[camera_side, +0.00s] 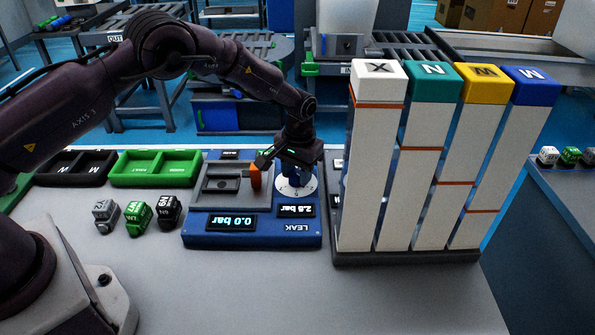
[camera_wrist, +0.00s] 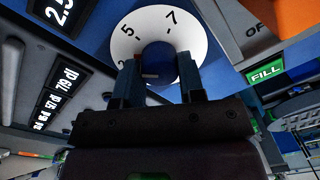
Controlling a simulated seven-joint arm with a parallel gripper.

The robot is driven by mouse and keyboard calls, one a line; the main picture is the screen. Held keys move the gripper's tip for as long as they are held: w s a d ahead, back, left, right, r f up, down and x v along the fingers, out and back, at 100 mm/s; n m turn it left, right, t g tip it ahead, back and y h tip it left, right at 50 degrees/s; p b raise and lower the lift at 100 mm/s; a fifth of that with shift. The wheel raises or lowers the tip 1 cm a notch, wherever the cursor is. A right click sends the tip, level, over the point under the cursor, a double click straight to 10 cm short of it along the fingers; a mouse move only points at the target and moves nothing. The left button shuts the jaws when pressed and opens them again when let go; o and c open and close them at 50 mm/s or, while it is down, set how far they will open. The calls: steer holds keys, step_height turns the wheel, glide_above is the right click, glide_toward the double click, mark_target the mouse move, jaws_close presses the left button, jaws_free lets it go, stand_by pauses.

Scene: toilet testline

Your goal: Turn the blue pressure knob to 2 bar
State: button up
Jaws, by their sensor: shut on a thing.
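The blue pressure knob (camera_wrist: 157,60) sits in the middle of a white dial (camera_wrist: 185,30) in the wrist view, where the numbers 5 and 7 show. My gripper (camera_wrist: 160,78) is shut on the knob, one finger on each side. In the side view my gripper (camera_side: 298,165) points down over the white dial (camera_side: 296,190) and hides most of the knob. The dial is on the blue LEAK panel (camera_side: 250,239). The display in front of the dial (camera_side: 295,210) starts with 2; its last digit is hard to read. The other display (camera_side: 231,221) reads 0.0 bar.
An orange lever (camera_side: 255,176) stands close left of my gripper. Tall white columns with coloured caps (camera_side: 380,80) rise close on the right. The front of the table is clear.

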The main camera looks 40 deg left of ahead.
steer(key=shift+n, duration=1.6)
steer(key=shift+a, duration=0.1)
steer(key=o, duration=0.9)
steer(key=shift+r, duration=0.1)
steer(key=r, duration=1.2)
steer(key=shift+w+d+r, duration=0.15)
steer(key=shift+d+r, duration=0.1)
steer(key=shift+r, duration=0.15)
